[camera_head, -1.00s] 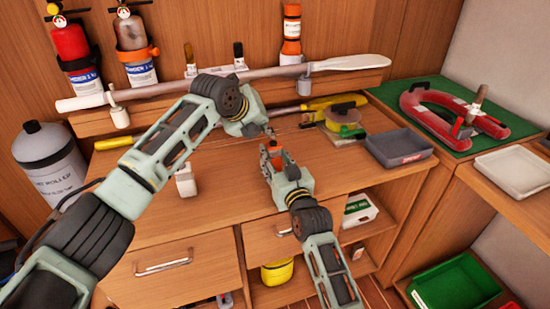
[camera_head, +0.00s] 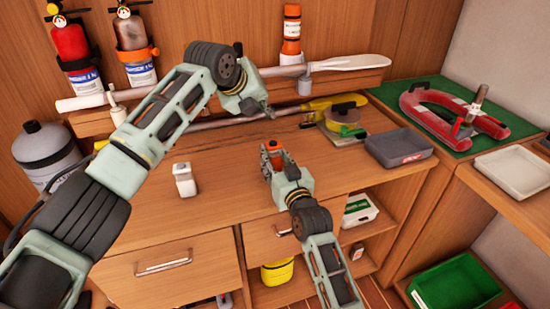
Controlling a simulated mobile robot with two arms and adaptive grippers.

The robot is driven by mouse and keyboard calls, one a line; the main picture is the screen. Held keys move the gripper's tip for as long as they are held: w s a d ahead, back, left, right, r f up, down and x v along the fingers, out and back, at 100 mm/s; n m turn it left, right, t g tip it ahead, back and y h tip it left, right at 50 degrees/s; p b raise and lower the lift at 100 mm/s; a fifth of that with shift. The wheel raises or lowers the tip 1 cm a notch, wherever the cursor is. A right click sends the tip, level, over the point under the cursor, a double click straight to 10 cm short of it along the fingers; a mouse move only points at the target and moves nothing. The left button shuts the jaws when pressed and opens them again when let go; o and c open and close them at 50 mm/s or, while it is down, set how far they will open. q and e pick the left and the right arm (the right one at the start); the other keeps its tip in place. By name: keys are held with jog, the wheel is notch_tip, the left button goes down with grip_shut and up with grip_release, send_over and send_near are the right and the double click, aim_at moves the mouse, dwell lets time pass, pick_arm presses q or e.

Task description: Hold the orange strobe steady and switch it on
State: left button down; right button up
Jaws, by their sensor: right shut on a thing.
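The orange strobe (camera_head: 272,146) shows as a small orange thing with a dark top, standing up between the fingers of my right gripper (camera_head: 271,161). My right gripper is shut on it above the wooden worktop, and the fingers hide its lower part. My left gripper (camera_head: 268,112) is above and behind the strobe, apart from it. It is small and seen from the side, so I cannot tell whether its fingers are open or shut. The strobe's switch and any light are too small to make out.
A small white container (camera_head: 184,179) stands on the worktop (camera_head: 225,190) to the left. A long paddle (camera_head: 340,66) rests along the back ledge. The worktop's middle is mostly clear.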

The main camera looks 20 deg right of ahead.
jog(key=o, duration=1.3)
